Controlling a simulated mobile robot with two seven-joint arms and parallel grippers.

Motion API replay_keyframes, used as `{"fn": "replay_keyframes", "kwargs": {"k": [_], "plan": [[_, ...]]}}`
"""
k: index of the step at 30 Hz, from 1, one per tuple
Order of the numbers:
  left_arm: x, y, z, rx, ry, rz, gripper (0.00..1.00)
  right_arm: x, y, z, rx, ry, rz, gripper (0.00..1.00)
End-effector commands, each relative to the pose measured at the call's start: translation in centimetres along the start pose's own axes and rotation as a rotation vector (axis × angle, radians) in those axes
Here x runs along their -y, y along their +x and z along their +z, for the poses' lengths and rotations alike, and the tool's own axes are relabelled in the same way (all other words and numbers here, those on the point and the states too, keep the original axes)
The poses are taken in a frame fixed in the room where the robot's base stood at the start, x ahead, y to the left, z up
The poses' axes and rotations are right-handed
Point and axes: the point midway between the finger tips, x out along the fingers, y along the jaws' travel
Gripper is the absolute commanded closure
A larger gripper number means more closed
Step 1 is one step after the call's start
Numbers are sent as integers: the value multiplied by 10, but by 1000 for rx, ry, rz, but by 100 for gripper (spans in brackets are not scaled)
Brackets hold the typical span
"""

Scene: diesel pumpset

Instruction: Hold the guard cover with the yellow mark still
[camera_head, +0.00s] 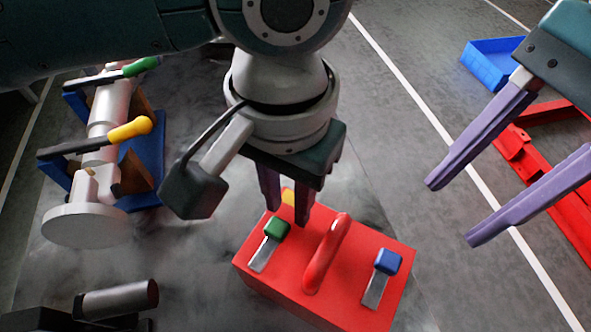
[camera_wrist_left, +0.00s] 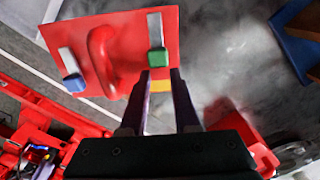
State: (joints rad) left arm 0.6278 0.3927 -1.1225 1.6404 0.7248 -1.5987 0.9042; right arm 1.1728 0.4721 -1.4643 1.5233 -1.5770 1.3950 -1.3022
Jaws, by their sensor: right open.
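The red guard cover (camera_head: 340,262) is a box with a red loop handle, a green-knobbed latch and a blue-knobbed latch. The yellow mark (camera_head: 288,195) is at its far edge, partly hidden behind a finger of my left gripper (camera_head: 288,200). In the left wrist view, the yellow mark (camera_wrist_left: 160,85) shows between the fingertips of my left gripper (camera_wrist_left: 161,72), at the edge of the red cover (camera_wrist_left: 128,38). The fingers stand apart around the mark; I cannot tell whether they press on it. My right gripper (camera_head: 448,212) is open and empty, up and to the right of the cover.
At the left, a grey pipe assembly (camera_head: 102,115) with green-handled and yellow-handled levers stands on a blue base. A dark cylinder (camera_head: 118,298) lies at the bottom left. A blue tray (camera_head: 490,62) and a red frame (camera_head: 530,155) are at the right. Grey floor lies between.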

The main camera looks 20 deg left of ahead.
Motion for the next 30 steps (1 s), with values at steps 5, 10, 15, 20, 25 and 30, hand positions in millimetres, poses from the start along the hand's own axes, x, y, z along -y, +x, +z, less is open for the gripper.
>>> {"fn": "replay_keyframes", "kwargs": {"k": [5,10,15,20,25,30], "plan": [[0,0,0,0,0,0,68,0,0,0,0,0,0,50],[0,-7,0,-2,1,2,68,0,-2,1,0,0,0,50],[-1,-37,-1,-4,1,3,68,0,-8,3,0,0,0,50],[0,-70,-1,-4,0,2,68,0,-12,4,0,0,0,50],[0,-93,-1,-3,0,1,68,0,-14,5,0,0,0,50],[0,-100,0,0,0,1,68,0,-14,5,0,0,0,50]]}}
